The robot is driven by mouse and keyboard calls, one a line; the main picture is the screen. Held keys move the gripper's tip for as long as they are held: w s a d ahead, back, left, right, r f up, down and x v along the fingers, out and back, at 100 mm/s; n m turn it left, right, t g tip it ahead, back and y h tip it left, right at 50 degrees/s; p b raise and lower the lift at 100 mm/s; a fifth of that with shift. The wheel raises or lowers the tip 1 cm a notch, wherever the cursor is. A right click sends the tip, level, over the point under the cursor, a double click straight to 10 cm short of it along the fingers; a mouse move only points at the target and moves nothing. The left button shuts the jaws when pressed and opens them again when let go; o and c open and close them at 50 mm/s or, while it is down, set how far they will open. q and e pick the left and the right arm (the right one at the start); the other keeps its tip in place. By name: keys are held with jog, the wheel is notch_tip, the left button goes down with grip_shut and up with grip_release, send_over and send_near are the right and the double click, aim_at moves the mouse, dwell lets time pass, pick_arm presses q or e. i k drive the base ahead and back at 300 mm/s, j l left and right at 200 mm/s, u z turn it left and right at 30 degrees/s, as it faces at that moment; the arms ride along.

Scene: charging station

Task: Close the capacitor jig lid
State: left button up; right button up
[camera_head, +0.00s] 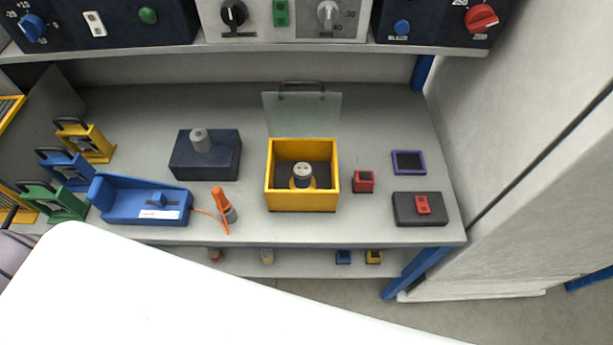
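The capacitor jig is a yellow open-topped box (302,202) near the middle of the workbench. Its clear lid (302,113) stands raised at the back of the box, with a dark handle (302,86) along its top edge. A dark and silver capacitor (302,173) stands upright inside the box, in a yellow holder. Neither of my grippers is in view. Nothing touches the lid or the box from above.
A dark block with a grey knob (205,158), a blue tray (140,203) and an orange-tipped tool (222,205) lie left of the jig. Right of it are a small red box (364,181), a purple-framed pad (408,162) and a dark pad (405,211). A shelf with instruments (240,47) runs along the back.

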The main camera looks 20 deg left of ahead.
aim_at(321, 84)
jog(key=k+j, duration=1.05)
jog(key=k+j+z, duration=0.05)
